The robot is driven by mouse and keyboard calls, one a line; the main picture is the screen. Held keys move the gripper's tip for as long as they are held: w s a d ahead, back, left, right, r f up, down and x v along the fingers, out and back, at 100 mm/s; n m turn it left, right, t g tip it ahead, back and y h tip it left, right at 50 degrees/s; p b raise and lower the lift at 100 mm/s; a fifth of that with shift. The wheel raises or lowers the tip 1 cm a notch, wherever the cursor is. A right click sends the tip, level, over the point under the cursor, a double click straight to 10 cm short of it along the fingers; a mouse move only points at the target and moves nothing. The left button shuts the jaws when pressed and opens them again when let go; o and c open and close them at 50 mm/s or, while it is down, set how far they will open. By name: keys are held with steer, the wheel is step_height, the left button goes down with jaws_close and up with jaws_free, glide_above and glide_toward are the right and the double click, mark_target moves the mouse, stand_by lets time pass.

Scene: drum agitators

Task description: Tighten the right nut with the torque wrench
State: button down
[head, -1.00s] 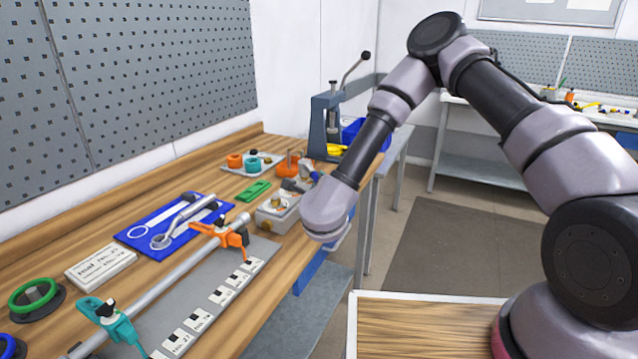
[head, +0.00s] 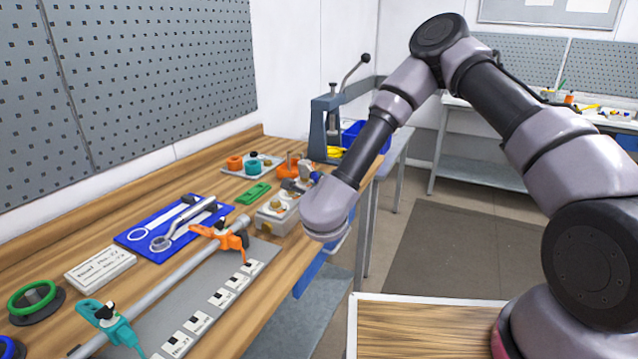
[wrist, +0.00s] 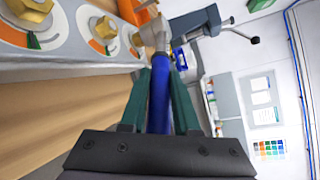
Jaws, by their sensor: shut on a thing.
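In the wrist view, my gripper (wrist: 160,78) has its green fingers shut on the blue handle of the torque wrench (wrist: 160,98). The wrench's silver head (wrist: 153,32) is at the far nut (wrist: 136,40) on the grey block (wrist: 70,42); whether it is fully seated I cannot tell. Two more brass nuts, a middle one (wrist: 104,28) and a near one (wrist: 30,8), show on the block, beside orange and green arc marks. In the head view, the grey block (head: 272,222) stands near the bench's front edge; my arm's end hides the gripper.
The floor right of the bench is open.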

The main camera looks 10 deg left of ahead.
steer(key=shift+r, duration=0.3)
steer(key=shift+r, duration=1.5)
